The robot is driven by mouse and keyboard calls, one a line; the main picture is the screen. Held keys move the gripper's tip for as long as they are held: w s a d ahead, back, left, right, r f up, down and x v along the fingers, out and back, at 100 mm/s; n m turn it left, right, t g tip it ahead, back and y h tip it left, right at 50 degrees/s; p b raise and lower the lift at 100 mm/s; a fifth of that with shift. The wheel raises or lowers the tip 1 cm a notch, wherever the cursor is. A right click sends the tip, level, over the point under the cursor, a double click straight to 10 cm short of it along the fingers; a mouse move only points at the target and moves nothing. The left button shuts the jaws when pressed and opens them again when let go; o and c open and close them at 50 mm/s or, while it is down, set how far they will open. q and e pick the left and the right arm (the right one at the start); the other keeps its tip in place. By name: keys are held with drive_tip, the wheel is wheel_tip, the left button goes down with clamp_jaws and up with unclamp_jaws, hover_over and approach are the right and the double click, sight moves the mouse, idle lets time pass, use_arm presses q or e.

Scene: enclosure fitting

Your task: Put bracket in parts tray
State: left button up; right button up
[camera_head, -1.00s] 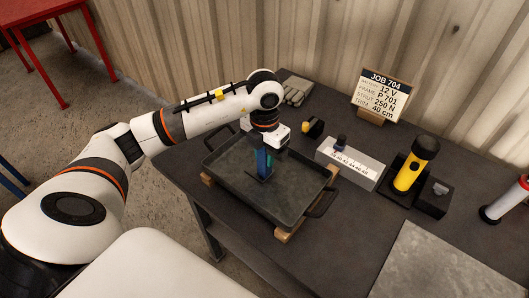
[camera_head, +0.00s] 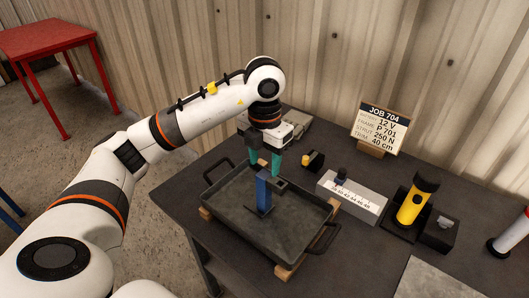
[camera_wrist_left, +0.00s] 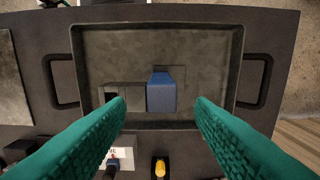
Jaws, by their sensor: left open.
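The bracket (camera_head: 263,190), a blue upright with dark plates, stands upright in the dark metal parts tray (camera_head: 225,195). Its foot rests on the tray floor near the middle. In the left wrist view the bracket (camera_wrist_left: 162,92) lies ahead, between the lines of the two fingers, with the tray (camera_wrist_left: 205,30) around it. My left gripper (camera_head: 264,166) has teal fingers, is open and empty, and hangs above the bracket, apart from it. In the left wrist view its fingertips (camera_wrist_left: 160,106) are spread wide with a gap on each side of the bracket. My right gripper is not in view.
The tray sits on wooden blocks (camera_head: 285,270) on the dark bench. To its right are a grey block with a printed scale (camera_head: 350,199), a yellow-and-black flashlight (camera_head: 414,203) and a job sign (camera_head: 381,127). A small yellow-and-black part (camera_head: 313,161) lies behind the tray.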

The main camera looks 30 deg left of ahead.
use_arm(q)
drive_tip(key=shift+r, duration=1.35)
